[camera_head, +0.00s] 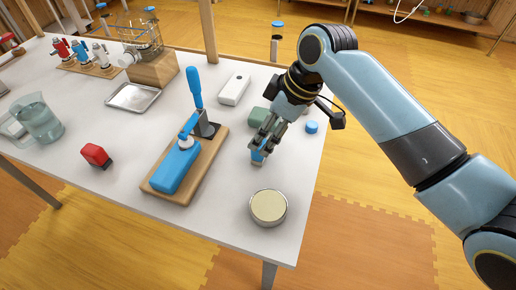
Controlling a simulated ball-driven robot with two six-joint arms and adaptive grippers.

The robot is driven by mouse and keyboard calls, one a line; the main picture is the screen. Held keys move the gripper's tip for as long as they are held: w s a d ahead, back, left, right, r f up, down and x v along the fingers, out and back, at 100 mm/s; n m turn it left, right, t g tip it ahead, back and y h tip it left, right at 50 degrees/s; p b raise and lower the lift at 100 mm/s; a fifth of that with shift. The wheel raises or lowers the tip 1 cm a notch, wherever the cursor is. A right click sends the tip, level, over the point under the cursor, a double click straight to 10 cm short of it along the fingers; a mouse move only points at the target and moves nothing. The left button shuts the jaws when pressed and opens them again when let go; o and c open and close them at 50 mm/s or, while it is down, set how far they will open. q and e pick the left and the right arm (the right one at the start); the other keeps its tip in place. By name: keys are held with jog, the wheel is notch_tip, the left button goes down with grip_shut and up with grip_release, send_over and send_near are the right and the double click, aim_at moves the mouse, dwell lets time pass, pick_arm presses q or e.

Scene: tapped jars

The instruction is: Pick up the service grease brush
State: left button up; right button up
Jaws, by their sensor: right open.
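My right gripper (263,142) is open and points down low over the right part of the white table, with its fingertips close to the tabletop. A small blue piece (257,157) shows at its fingertips. It may be part of the service grease brush, but most of it is hidden by the fingers and I cannot tell. No other thing in view is clearly the brush. A round tin with a cream top (268,206) stands in front of the gripper, near the table's front edge. My left gripper is not in view.
A wooden board (206,160) left of the gripper bears a blue body and a tall upright blue handle (194,86). A white box (234,89), a green item (258,116) and a blue cap (312,127) are close by. A red item (96,155) and a glass jug (38,120) stand left.

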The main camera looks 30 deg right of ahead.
jog(key=x, duration=0.4)
jog(key=shift+s+a+f, duration=0.2)
jog(key=shift+a+f, duration=0.05)
jog(key=shift+f, duration=0.1)
jog(key=shift+w+f, duration=0.15)
jog(key=shift+f, duration=0.2)
jog(key=c, duration=0.5)
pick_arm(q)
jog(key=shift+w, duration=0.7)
pick_arm(e)
jog(key=c, duration=0.8)
jog(key=shift+o, duration=0.2)
jog(key=shift+r, duration=0.15)
jog(key=shift+r, duration=0.35)
jog(key=v, duration=0.4)
jog(key=shift+a, duration=0.4)
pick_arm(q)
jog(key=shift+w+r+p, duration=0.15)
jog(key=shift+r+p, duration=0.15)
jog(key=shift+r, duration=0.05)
pick_arm(e)
jog(key=s+d+r, duration=0.1)
jog(key=s+r, duration=0.5)
jog(key=s, duration=0.4)
jog(key=shift+s+d+r, duration=0.2)
jog(key=shift+d, duration=0.1)
